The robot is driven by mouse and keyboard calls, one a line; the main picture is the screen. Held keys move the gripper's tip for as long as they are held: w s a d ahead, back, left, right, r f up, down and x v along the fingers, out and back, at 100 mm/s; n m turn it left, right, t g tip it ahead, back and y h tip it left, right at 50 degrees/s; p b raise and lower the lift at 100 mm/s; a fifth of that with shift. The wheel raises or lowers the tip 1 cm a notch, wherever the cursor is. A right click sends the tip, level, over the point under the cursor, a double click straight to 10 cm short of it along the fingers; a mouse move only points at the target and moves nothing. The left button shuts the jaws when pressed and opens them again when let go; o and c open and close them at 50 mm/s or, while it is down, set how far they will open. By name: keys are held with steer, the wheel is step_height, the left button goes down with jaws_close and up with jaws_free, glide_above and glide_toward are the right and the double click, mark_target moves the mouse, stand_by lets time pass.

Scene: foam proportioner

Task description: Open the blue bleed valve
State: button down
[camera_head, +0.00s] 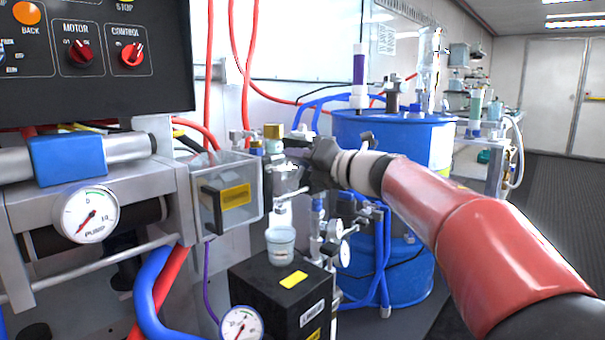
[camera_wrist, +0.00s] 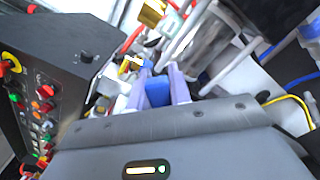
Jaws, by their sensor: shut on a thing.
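My gripper (camera_wrist: 159,84) reaches in with its two pale purple-grey fingers on either side of a blue part, which I take to be the blue bleed valve's handle (camera_wrist: 158,93). The fingers are closed against it. In the head view my gripper (camera_head: 290,168) is at the end of the red arm, among metal fittings behind the clear box. The blue handle itself is hidden there by my wrist and the fittings. How far the handle is turned cannot be told.
A clear box with a yellow label (camera_head: 236,197) stands just left of my gripper. Below are a white cup (camera_head: 281,246) and a black box (camera_head: 280,300). A blue drum (camera_head: 405,270) stands behind my arm. A black control panel (camera_head: 95,60) is at upper left, and red hoses hang nearby.

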steer(key=shift+s+a+r+n+b, duration=0.25)
steer(key=shift+s+a+n+b, duration=0.25)
steer(key=shift+n+b, duration=0.75)
steer(key=shift+s+a+r+n+b, duration=0.2)
steer(key=shift+s+a+n+b, duration=0.25)
steer(key=shift+n, duration=1.35)
steer(key=shift+s+a+r+n+b, duration=0.3)
steer(key=shift+s+n+b, duration=0.5)
steer(key=shift+n, duration=0.75)
steer(key=shift+w, duration=0.15)
steer(key=c, duration=1.3)
jaws_free()
steer(key=b+v, duration=0.1)
steer(key=v, duration=0.6)
steer(key=shift+s+d, duration=0.3)
steer(key=shift+r, duration=0.1)
